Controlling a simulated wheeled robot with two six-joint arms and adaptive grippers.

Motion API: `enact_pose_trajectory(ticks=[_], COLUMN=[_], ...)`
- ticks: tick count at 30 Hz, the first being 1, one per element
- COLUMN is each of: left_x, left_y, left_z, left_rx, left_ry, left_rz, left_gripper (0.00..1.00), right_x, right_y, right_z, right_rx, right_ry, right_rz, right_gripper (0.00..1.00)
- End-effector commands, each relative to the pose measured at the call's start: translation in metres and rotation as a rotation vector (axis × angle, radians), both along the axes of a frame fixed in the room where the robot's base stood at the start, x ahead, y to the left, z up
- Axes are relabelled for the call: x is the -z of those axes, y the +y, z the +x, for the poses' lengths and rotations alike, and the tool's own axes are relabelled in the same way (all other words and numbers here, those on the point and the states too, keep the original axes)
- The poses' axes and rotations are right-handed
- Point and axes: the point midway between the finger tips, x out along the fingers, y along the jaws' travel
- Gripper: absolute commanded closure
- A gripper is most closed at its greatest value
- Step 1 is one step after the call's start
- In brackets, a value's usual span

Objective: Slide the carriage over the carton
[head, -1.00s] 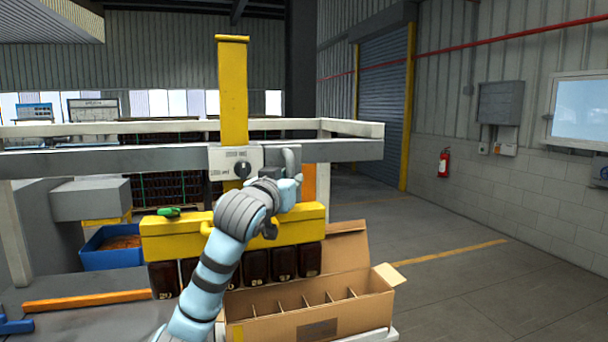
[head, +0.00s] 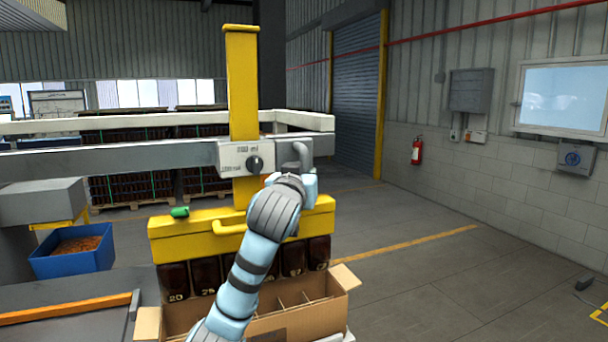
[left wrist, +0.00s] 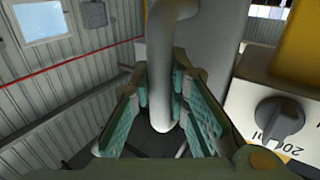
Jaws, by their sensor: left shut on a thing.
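The carriage (head: 232,158) is a grey box with a white panel and black dial on the rail. Its yellow column (head: 243,90) and yellow head (head: 185,235) carry a row of amber bottles (head: 207,274). My left gripper (head: 299,176) is shut on the carriage's grey curved handle (head: 304,152). In the left wrist view the handle (left wrist: 170,50) runs down between the green-padded fingers (left wrist: 160,88). The open carton (head: 325,312), with dividers inside, stands below the bottles, which overlap its back part in the picture. My arm hides its middle. My right gripper is out of view.
The grey rail (head: 110,163) runs across the frame. A blue bin (head: 72,262) stands at left, and an orange bar (head: 70,309) lies on the grey surface. A green object (head: 180,212) sits on the yellow head.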

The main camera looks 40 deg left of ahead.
Motion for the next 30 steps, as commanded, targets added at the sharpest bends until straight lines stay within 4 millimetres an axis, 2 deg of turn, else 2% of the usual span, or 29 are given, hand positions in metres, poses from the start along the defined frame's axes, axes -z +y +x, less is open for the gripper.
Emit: enact_pose_trajectory(ticks=[4,5,9,20,23,30], left_x=[-0.003,-0.003,-0.003,-0.002,-0.002,-0.002], left_y=[-0.002,-0.002,-0.002,-0.003,-0.014,-0.051], left_z=[0.001,0.002,0.001,-0.006,-0.022,-0.076], left_rx=[0.005,0.005,0.004,0.0,0.001,0.003], left_ry=[-0.008,-0.009,-0.008,-0.006,-0.008,-0.009], left_rz=[0.002,0.002,0.001,0.003,0.004,0.003], left_gripper=[1.0,0.83,0.64,0.64,0.64,0.64], right_x=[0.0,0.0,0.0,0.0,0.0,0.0], right_y=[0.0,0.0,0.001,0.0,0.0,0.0], right_z=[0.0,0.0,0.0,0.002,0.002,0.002], right_rx=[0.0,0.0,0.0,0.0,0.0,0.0], right_ry=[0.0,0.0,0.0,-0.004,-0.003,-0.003], right_rz=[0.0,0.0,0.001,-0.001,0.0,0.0], right_gripper=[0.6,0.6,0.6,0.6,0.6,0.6])
